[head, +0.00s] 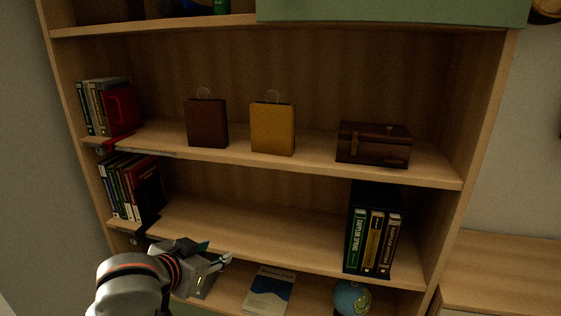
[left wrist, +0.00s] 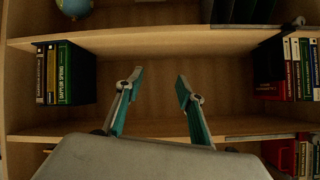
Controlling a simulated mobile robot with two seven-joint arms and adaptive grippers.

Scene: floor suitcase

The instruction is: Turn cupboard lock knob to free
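No lock knob can be made out in either view. A green panel (head: 390,12), perhaps a cupboard door, crosses the top of the bookcase in the head view. A strip of green (head: 185,309) shows at the bottom edge, partly hidden by my left arm. My left gripper (head: 219,255) is in front of the lower shelves at the lower left of the bookcase. In the left wrist view, its two fingers (left wrist: 160,76) are spread apart with nothing between them. Shelf boards and the back panel show beyond them. My right gripper is in neither view.
The wooden bookcase holds a brown bag (head: 207,123), a yellow bag (head: 272,129), a brown case (head: 373,144), books (head: 372,240) and a globe (head: 351,298). A blue-and-white booklet (head: 269,291) lies right of my left gripper. The middle shelf's centre is bare.

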